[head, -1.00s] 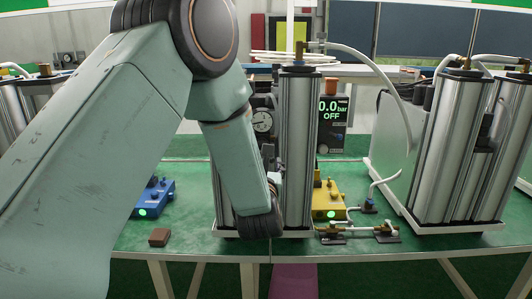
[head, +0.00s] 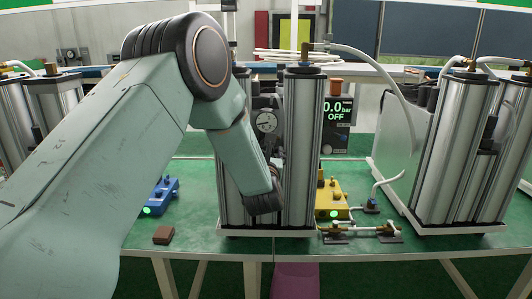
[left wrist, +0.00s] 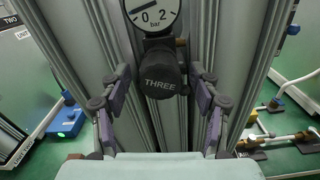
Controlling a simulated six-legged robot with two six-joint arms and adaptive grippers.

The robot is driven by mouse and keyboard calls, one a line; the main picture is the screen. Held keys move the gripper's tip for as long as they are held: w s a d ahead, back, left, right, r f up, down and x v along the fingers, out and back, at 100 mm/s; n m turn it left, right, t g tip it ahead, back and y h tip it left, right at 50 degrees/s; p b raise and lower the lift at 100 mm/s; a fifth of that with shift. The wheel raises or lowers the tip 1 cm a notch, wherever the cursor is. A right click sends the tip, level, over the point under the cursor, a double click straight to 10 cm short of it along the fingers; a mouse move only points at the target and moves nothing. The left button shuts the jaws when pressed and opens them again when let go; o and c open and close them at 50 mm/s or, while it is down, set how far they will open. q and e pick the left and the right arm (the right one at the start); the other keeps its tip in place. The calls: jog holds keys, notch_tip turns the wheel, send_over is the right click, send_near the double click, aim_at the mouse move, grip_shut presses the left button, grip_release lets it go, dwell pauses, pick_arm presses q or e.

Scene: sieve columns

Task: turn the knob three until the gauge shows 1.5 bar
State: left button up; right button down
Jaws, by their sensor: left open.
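In the left wrist view, the black knob (left wrist: 160,82) marked THREE sits straight ahead between two metal columns. My left gripper (left wrist: 160,72) is open, with one finger to the left of the knob and one to the right. A gap shows between each finger and the knob. The round white gauge (left wrist: 153,14) is just above the knob, marked 0, 2 and bar, and cut off at the top. Its dark needle points to the left, towards the low side. My right gripper is not in view.
Tall metal columns (head: 302,150) stand close on both sides of the knob. A display (head: 337,112) behind reads OFF, partly hidden. A blue box (head: 161,195), a yellow box (head: 331,198) and a brown block (head: 163,235) lie on the green table (head: 195,222).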

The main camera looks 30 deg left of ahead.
pick_arm(q)
jog(key=shift+w+d, duration=0.1)
jog(key=shift+w, duration=0.05)
jog(key=shift+c, duration=1.4)
jog(key=shift+a+f, duration=0.1)
jog(key=shift+a, duration=0.15)
jog(key=c, duration=0.4)
jog(key=shift+d, duration=0.15)
jog(key=c, duration=0.5)
